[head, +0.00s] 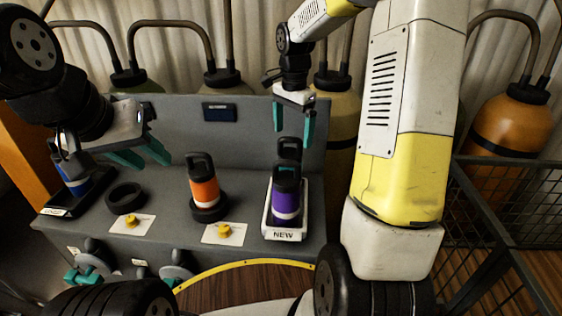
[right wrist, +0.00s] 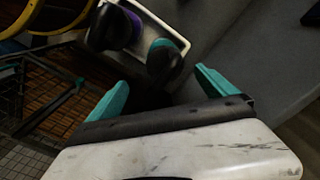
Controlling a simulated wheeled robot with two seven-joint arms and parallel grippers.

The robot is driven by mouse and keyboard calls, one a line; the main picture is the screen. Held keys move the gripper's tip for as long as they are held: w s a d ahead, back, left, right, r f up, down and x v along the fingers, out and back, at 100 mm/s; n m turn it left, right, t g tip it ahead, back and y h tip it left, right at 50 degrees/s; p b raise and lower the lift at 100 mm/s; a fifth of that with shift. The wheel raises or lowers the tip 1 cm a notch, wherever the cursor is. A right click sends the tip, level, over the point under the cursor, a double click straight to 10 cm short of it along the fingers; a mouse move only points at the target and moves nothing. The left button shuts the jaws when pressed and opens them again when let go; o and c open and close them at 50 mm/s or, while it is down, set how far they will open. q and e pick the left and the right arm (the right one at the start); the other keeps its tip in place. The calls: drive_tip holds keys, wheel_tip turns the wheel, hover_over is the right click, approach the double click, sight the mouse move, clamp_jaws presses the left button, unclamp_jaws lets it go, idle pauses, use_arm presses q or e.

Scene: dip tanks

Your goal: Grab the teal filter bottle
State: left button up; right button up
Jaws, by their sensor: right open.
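The teal filter bottle stands on the white tray labelled NEW (head: 283,236), behind the purple bottle (head: 285,203). In the head view its black looped lid (head: 289,147) shows, and a bit of its teal body shows through the purple bottle's lid loop. In the right wrist view the teal bottle (right wrist: 160,45) sits beside the purple one (right wrist: 135,26), its dark lid toward me. My right gripper (head: 293,124) is open and empty, above and behind the bottles, apart from them. My left gripper (head: 144,156) is open and empty at the left.
An orange bottle (head: 204,190) stands in a black ring on the grey bench. An empty black ring (head: 125,198) lies to its left. A blue bottle (head: 76,182) is on a black tray at far left. Yellow knobs sit in front. A wire cage (head: 500,180) stands at right.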

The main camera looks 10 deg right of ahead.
sight(290, 153)
drive_tip(key=shift+w+f, duration=0.25)
drive_tip(key=shift+f, duration=0.2)
drive_tip(key=f, duration=0.7)
drive_tip(key=shift+w+a+f, duration=0.2)
drive_tip(key=shift+w+f, duration=0.05)
drive_tip(key=shift+f, duration=0.1)
drive_tip(key=shift+r, duration=0.1)
clamp_jaws()
